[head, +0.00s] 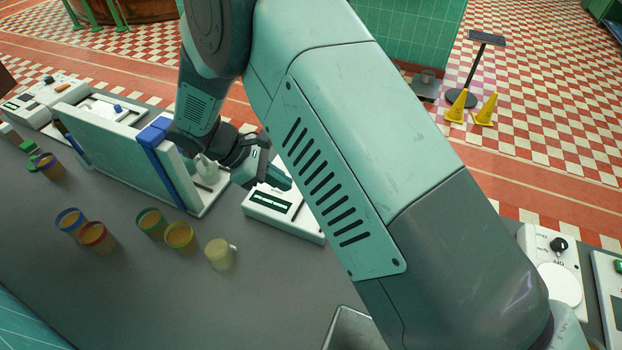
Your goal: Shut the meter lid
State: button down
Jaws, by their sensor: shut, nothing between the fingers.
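The meter (206,205) is a white box on the grey bench, left of centre in the head view. Its lid (118,158) stands raised, a broad teal-grey panel with a pale rim and a blue band at its right end. The lid hides most of the meter's inside; a pale shape shows behind its right end. My gripper (281,179) is shut and empty, just right of the lid's blue end. It overlaps a second white device in the picture. I cannot tell whether my gripper or wrist touches the meter or lid.
The second white device (290,219) lies right of the meter, partly hidden by my arm. Several small coloured-rim cups (180,237) and a pale mug (220,254) stand in front of the lid. Another white instrument (45,96) is at far left.

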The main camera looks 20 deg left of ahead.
jog(key=a+n+t, duration=0.3)
jog(key=a+n, duration=0.1)
jog(key=n, duration=0.1)
jog(key=shift+y, duration=0.3)
jog(key=x, duration=0.9)
jog(key=shift+d+f, duration=0.25)
jog(key=shift+d, duration=0.15)
jog(key=shift+w+d+r, duration=0.15)
jog(key=shift+w+d, duration=0.65)
jog(key=shift+d, duration=0.05)
jog(key=shift+w+d, duration=0.35)
jog(key=shift+w, duration=0.05)
